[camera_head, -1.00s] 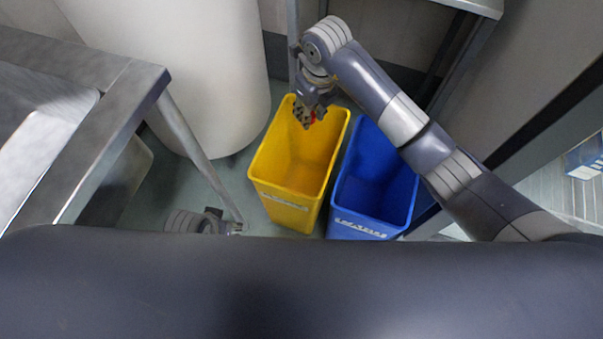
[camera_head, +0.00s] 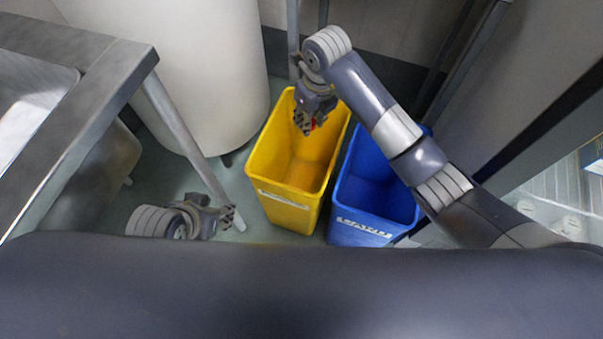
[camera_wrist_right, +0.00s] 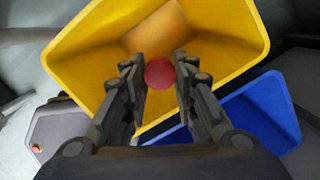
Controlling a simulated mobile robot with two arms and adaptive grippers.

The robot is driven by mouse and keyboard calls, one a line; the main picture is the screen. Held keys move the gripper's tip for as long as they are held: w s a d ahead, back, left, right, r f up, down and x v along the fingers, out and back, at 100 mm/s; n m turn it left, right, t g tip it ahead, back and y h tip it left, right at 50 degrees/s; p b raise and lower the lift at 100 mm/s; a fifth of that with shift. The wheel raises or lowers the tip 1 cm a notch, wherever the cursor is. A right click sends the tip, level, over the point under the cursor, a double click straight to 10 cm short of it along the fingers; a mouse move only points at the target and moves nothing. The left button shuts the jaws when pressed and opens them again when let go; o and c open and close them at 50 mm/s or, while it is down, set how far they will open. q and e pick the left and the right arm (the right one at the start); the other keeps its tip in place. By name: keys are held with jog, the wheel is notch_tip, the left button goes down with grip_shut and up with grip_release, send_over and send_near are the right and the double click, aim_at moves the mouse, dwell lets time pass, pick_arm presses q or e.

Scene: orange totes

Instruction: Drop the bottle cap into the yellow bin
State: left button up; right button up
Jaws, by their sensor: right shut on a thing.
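The yellow bin (camera_head: 270,190) stands on the floor in the middle of the head view, open at the top and empty as far as I can see. My right gripper (camera_head: 308,127) is over its opening, toward the far right side. It is shut on the red bottle cap (camera_wrist_right: 160,73), which shows between the fingertips in the right wrist view, with the yellow bin's inside behind it. In the head view only a bit of red shows at the fingers. My left gripper (camera_head: 233,215) is low at the left of the yellow bin, apart from it; its finger state is unclear.
A blue bin (camera_head: 372,222) stands right beside the yellow bin. A metal table (camera_head: 110,75) with a slanting leg is at the left. A large white cylinder (camera_head: 195,70) stands behind. A grey wall or cabinet is at the right.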

jog(key=o, duration=0.7)
jog(key=r, duration=0.4)
jog(key=s+r, duration=0.1)
jog(key=r, duration=0.3)
jog(key=d+r, duration=0.1)
jog(key=r, duration=0.2)
jog(key=shift+s+d+r, duration=0.1)
jog(key=shift+s+r, duration=0.05)
jog(key=shift+r, duration=0.25)
